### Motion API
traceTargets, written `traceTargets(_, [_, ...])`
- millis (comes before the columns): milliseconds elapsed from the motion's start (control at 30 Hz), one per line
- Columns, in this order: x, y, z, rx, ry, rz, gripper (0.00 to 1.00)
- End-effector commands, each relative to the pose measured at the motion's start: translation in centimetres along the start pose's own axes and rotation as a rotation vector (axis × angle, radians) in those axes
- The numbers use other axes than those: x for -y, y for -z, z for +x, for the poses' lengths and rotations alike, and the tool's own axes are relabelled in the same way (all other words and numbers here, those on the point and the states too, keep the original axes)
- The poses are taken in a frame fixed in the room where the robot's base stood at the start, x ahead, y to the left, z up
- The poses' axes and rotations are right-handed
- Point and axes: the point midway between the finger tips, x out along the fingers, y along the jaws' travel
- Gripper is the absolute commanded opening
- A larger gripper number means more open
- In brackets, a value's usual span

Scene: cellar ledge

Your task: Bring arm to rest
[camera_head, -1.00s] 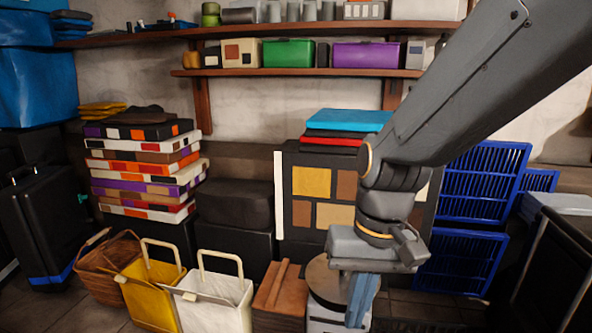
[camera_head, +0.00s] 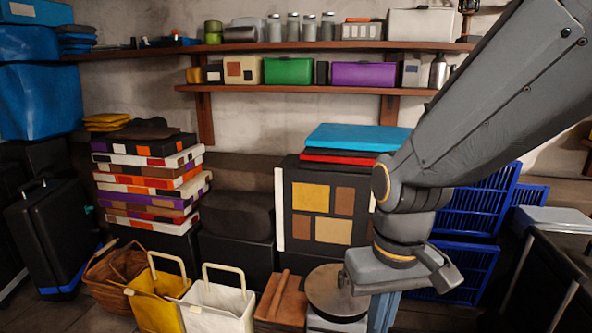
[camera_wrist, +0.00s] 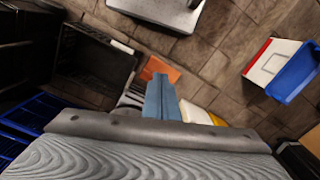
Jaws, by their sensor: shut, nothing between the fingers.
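My gripper (camera_head: 383,312) hangs at the lower right of the head view, below my grey arm, with its blue fingers pointing down. In the wrist view the blue fingers (camera_wrist: 160,97) are together, with nothing between them. In the head view they are in front of the blue crates and just right of a round brown-topped stool (camera_head: 336,291). The fingertips are cut off by the lower edge of the head view.
A yellow bag (camera_head: 158,303), a white bag (camera_head: 217,307) and a brown box (camera_head: 281,301) stand on the floor to the left. Blue crates (camera_head: 458,272) stand behind the arm. Bare tiled floor (camera_wrist: 215,50) and a cooler-like box (camera_wrist: 277,66) show in the wrist view.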

Motion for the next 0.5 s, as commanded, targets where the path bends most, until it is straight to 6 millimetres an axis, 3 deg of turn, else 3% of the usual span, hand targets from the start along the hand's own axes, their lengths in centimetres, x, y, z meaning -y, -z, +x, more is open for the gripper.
traceTargets(33, [-0.6,-0.4,-1.5,0.004,-0.003,0.020,0.00])
traceTargets(200, [-2.5,-0.7,-3.9,0.005,-0.014,0.077,0.00])
traceTargets(500, [-5.2,-1.6,-6.6,0.007,-0.026,0.155,0.00])
